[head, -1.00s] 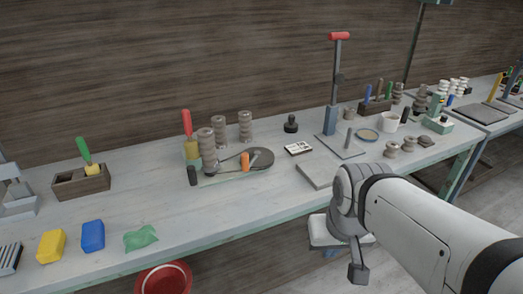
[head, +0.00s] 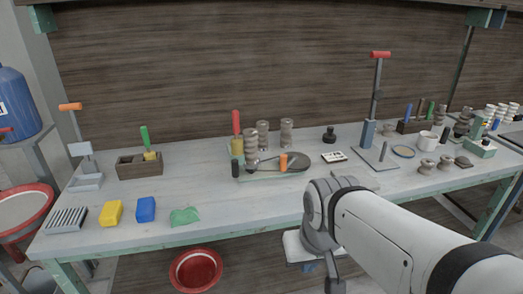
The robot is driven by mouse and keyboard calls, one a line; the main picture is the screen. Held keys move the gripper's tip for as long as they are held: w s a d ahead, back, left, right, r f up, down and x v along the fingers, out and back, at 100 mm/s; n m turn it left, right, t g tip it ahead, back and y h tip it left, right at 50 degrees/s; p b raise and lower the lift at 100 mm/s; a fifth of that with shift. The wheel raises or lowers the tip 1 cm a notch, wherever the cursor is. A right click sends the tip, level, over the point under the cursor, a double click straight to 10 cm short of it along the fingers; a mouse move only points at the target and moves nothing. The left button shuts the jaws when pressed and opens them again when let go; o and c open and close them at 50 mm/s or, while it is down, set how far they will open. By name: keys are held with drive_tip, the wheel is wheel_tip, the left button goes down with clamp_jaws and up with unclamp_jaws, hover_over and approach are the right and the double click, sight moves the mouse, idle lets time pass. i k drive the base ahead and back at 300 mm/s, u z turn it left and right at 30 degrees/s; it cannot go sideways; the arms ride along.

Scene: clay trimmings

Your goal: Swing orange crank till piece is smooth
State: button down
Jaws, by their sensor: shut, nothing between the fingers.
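The orange crank handle (head: 283,162) stands on a dark round wheel (head: 292,166) at the middle of the bench. A ribbed grey-brown clay piece (head: 251,147) stands upright at the left of the same device; its surface is too small to judge. My gripper (head: 335,286) hangs low in front of the bench at the bottom of the head view. It is shut and empty, well apart from the crank, and partly cut off by the picture's edge.
Several ribbed pieces (head: 287,132) stand behind the device. A black post (head: 235,168) and a red-handled tool (head: 236,124) are beside it. A red bowl (head: 196,270) is below the bench. The front middle bench is clear.

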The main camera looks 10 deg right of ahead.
sight(294, 161)
drive_tip(key=u, duration=0.05)
drive_tip(key=i, duration=1)
drive_tip(key=u, duration=0.05)
